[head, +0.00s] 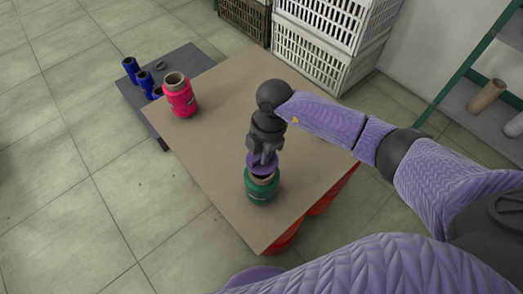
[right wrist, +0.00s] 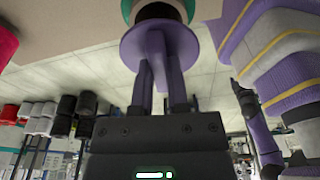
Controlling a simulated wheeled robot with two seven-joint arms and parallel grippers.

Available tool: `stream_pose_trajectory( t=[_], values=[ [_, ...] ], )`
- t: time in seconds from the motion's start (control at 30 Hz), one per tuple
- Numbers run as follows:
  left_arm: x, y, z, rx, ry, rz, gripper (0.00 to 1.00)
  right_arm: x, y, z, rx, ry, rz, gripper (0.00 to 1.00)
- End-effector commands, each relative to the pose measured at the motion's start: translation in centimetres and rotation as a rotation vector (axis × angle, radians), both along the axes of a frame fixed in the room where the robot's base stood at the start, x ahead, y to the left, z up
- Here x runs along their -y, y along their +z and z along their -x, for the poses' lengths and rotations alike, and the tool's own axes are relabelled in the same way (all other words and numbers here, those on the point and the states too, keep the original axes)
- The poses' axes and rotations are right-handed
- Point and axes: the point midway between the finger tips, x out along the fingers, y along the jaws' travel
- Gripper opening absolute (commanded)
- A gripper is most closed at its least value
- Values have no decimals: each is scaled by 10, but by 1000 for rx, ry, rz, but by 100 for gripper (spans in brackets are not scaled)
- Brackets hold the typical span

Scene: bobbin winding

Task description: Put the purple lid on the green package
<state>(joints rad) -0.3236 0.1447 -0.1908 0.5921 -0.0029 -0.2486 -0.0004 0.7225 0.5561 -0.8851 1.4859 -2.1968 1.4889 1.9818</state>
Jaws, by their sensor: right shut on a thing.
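The green package (head: 262,189) stands upright near the front corner of the brown table, with a pale brown core at its top. My right gripper (head: 263,158) is shut on the stem of the purple lid (head: 261,166) and holds it over the package. In the right wrist view the lid's round purple disc (right wrist: 136,46) shows beyond the fingers, with the dark core and green rim (right wrist: 126,10) of the package behind it. The core shows between lid and green part; I cannot tell whether the lid touches it. My left gripper is not seen.
A pink-red package (head: 181,98) stands on the table's far left part. Several blue spools (head: 131,68) stand on a low grey platform (head: 180,60) beyond it. White crates (head: 310,50) stand behind the table (head: 215,155), whose middle is clear.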

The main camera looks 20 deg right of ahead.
Motion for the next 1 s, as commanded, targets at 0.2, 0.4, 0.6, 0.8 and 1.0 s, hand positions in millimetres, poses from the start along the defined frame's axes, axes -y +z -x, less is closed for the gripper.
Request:
stream_pose_trajectory(
  t=[0.2, 0.4, 0.6, 0.8, 1.0],
  values=[
    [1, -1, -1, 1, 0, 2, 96, 0, 0, 0, 0, 1, 0, 0],
    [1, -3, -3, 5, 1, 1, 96, 0, -5, 0, -1, 0, 0, 0],
    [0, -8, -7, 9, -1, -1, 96, 0, -13, 0, 0, 1, -1, 0],
    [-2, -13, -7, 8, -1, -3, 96, -1, -21, 0, -1, 1, -1, 0],
    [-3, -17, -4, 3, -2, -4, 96, 0, -29, 0, -2, 1, -1, 0]
  ],
)
